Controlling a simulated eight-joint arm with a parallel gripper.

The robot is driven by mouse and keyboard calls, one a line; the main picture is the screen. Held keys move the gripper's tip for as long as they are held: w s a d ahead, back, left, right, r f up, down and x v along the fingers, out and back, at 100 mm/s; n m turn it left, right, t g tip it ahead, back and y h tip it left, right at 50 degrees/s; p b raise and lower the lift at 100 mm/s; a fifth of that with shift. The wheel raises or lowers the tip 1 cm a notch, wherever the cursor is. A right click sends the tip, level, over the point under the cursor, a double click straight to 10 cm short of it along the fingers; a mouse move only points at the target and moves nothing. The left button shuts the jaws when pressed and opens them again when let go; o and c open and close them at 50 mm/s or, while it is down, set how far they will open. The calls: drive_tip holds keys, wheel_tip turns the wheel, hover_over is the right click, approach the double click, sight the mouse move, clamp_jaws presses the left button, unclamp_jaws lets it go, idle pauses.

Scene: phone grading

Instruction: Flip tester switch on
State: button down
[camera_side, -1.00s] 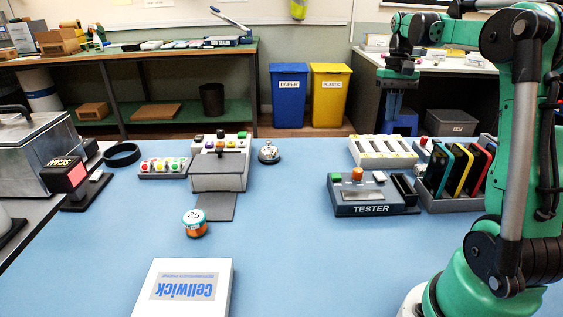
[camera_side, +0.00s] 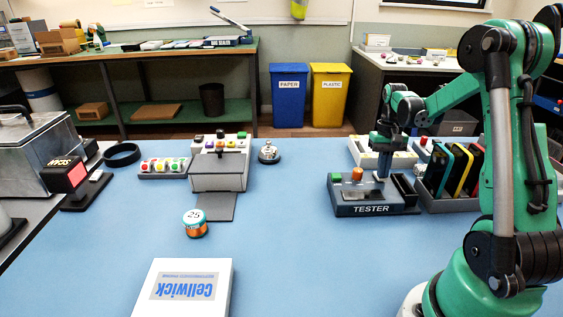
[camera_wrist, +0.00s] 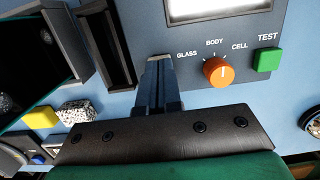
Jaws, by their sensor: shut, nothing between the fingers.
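The dark tester (camera_side: 345,197) stands on the blue bench, right of centre. In the wrist view its panel (camera_wrist: 238,34) shows an orange knob (camera_wrist: 219,72) with the words GLASS, BODY and CELL, and a green TEST button (camera_wrist: 267,60). My gripper (camera_side: 381,176) is over the right part of the tester, pointing down. In the wrist view my gripper (camera_wrist: 159,60) is shut and empty, beside the GLASS label. The pale switch-like part on that side is hidden behind my fingers. I cannot tell whether my fingers touch it or how it is set.
A rack with coloured upright slabs (camera_side: 461,172) stands close on the tester's right. A white tray (camera_side: 364,152) is behind the tester. The bench between is clear.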

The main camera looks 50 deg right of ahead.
sight(376, 172)
drive_tip(key=shift+f, duration=0.2)
idle(0.3)
drive_tip(key=shift+w+d+r, duration=0.2)
drive_tip(key=shift+w+d, duration=0.3)
drive_tip(key=shift+w, duration=0.05)
wheel_tip(376, 172, up, 14)
drive_tip(key=w+d, duration=0.1)
drive_tip(key=shift+w+d, duration=0.2)
idle(0.5)
